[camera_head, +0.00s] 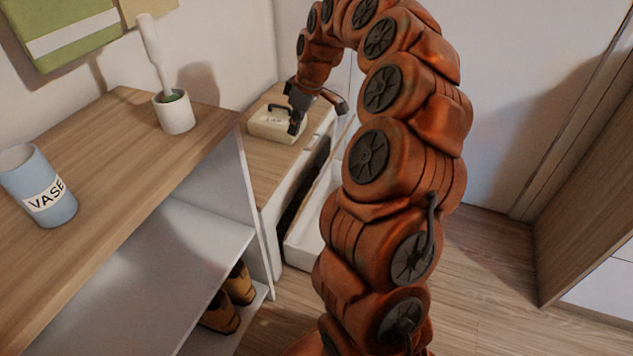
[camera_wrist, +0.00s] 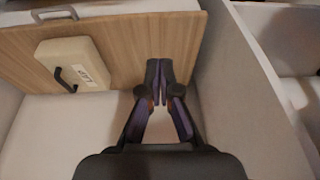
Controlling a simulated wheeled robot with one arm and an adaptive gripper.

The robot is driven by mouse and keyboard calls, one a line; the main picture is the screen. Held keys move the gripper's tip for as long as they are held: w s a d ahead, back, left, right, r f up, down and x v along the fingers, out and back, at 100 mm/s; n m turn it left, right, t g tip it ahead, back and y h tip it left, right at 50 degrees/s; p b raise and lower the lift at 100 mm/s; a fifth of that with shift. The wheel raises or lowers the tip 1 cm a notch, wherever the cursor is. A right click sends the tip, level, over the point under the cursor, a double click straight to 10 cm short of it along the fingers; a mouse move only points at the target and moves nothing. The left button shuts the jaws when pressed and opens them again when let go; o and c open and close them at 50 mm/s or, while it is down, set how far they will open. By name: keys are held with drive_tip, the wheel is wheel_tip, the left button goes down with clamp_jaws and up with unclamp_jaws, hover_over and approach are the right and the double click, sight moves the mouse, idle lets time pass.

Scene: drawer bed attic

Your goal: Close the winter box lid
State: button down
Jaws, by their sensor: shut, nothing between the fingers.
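My gripper (camera_head: 296,124) is shut and empty, at the low wooden top beside a beige case (camera_head: 272,126) with a dark handle. In the wrist view my gripper (camera_wrist: 159,72) has its fingertips together over the right part of a wooden panel (camera_wrist: 125,45), and I cannot tell whether they touch it. The beige case also shows in the wrist view (camera_wrist: 75,63), with a black handle and a partly readable label, left of my fingers. No label for the winter box is readable, so I cannot tell which part is its lid.
A white open drawer or bin (camera_head: 305,246) stands below the low top. A wooden shelf top (camera_head: 125,160) at left holds a blue vase (camera_head: 40,186) and a white pot (camera_head: 174,112) with a white-handled tool. Brown boots (camera_head: 238,284) sit beneath. Floor (camera_head: 480,265) at right is clear.

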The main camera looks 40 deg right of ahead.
drive_tip(key=b, duration=0.2)
hover_over(316, 181)
wheel_tip(316, 181, down, 6)
drive_tip(key=f, duration=0.1)
drive_tip(key=b+x, duration=0.1)
drive_tip(key=x, duration=0.2)
drive_tip(key=s+d+b+x, duration=0.1)
drive_tip(key=b+x, duration=0.1)
drive_tip(key=x, duration=0.2)
drive_tip(key=b+x, duration=0.1)
drive_tip(key=x, duration=0.2)
drive_tip(key=shift+s+d+f+b, duration=0.25)
drive_tip(key=shift+s+f+b, duration=0.1)
drive_tip(key=shift+f, duration=0.2)
drive_tip(key=shift+s+d+h, duration=0.2)
drive_tip(key=shift+s+h, duration=0.05)
drive_tip(key=shift+h, duration=0.05)
drive_tip(key=shift+s+f, duration=0.1)
